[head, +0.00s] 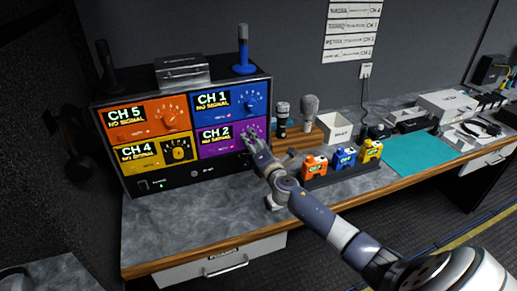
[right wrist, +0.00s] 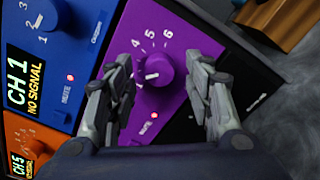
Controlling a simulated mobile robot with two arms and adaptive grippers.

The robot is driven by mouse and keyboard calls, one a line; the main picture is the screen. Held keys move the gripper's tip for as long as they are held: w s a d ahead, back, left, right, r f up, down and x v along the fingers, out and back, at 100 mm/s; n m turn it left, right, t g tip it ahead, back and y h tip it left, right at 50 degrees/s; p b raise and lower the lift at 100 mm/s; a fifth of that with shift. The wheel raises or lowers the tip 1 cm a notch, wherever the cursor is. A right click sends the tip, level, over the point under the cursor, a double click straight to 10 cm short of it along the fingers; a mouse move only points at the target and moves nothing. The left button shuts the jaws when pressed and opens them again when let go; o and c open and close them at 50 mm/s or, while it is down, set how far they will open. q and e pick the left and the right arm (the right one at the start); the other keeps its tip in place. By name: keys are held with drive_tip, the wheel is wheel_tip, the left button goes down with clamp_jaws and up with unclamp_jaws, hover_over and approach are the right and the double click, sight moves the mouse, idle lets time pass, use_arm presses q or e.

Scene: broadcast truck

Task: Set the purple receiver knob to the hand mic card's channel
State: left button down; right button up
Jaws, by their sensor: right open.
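The purple receiver panel (head: 219,145) sits at the lower right of the receiver rack and its display reads CH 2, NO SIGNAL. Its purple knob (right wrist: 158,70) shows in the right wrist view, with a numbered dial around it and a pale pointer mark. My right gripper (right wrist: 164,62) is open, with one finger on each side of the knob and a gap visible to both. In the head view my right gripper (head: 250,142) covers the knob. Several white cards (head: 350,32) hang on the wall; their print is too small to read surely. My left gripper is out of view.
Orange CH 5, blue CH 1 and yellow CH 4 panels (head: 163,152) adjoin the purple one. Two microphones (head: 309,112) stand right of the rack. Orange, blue and yellow packs (head: 315,166) stand in a dark holder. The grey counter (head: 190,220) in front is clear.

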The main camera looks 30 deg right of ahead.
drive_tip(key=v, duration=1.1)
drive_tip(key=shift+s, duration=0.4)
drive_tip(key=shift+f, duration=0.1)
